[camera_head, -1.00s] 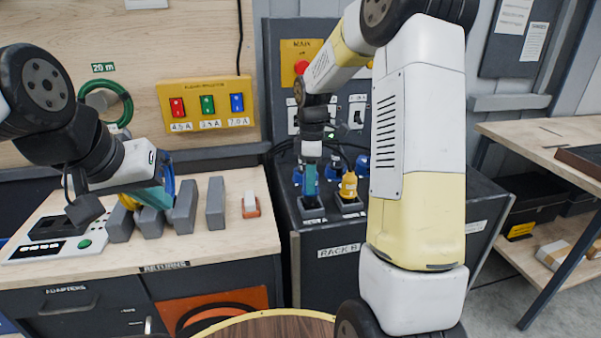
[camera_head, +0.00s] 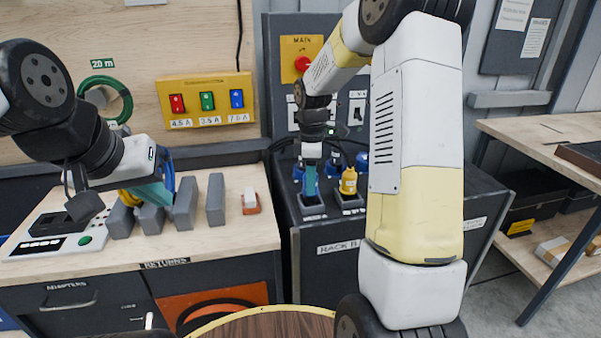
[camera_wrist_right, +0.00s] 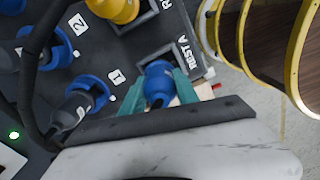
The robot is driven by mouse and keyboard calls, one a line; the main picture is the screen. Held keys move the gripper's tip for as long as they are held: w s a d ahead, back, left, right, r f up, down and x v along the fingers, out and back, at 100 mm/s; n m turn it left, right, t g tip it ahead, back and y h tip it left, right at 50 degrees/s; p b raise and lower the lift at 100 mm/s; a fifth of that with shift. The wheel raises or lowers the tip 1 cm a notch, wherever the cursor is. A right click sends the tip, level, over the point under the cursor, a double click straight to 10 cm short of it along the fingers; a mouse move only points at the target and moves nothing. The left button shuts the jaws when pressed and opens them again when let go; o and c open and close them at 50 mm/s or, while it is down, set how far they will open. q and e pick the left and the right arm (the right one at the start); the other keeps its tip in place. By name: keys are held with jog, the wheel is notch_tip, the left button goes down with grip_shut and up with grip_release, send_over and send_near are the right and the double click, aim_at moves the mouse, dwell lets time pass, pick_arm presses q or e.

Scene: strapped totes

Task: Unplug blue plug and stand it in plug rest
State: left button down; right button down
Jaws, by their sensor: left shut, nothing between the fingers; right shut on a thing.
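The blue plug (camera_wrist_right: 158,84) is between the teal fingers of my right gripper (camera_wrist_right: 158,92) in the right wrist view. It is at the square rest marked REST A (camera_wrist_right: 188,62) and looks upright in its opening; how deep it sits is hidden. In the head view my right gripper (camera_head: 311,182) points straight down at that rest (camera_head: 312,208), its fingers covering most of the plug. My left gripper (camera_head: 160,192) is shut and empty over the left bench, beside grey upright blocks.
A yellow plug (camera_head: 348,181) stands in the neighbouring rest, close to my right gripper. Grey plugs sit in blue sockets marked 1 (camera_wrist_right: 90,92) and 2 (camera_wrist_right: 60,48), with a dark cable nearby. Grey blocks (camera_head: 215,200) stand on the left bench. A round wooden table (camera_head: 270,325) is in front.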

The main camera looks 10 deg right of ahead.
jog(key=shift+f, duration=0.35)
jog(key=c, duration=0.8)
grip_release()
jog(key=shift+c, duration=0.2)
jog(key=shift+r, duration=0.1)
notch_tip(320, 180, up, 7)
jog(key=s+r+m+t, duration=0.2)
jog(key=s+m, duration=0.3)
jog(key=s, duration=0.3)
jog(key=s+a+r+m+t+y, duration=0.1)
jog(key=s+r+m, duration=0.3)
jog(key=s, duration=0.4)
jog(key=s+a+r+m+t+y, duration=0.1)
jog(key=s+r+m+t, duration=0.2)
jog(key=s, duration=0.5)
jog(key=r+m, duration=0.1)
jog(key=m, duration=0.1)
jog(key=shift+s+m, duration=0.15)
jog(key=shift+m, duration=0.25)
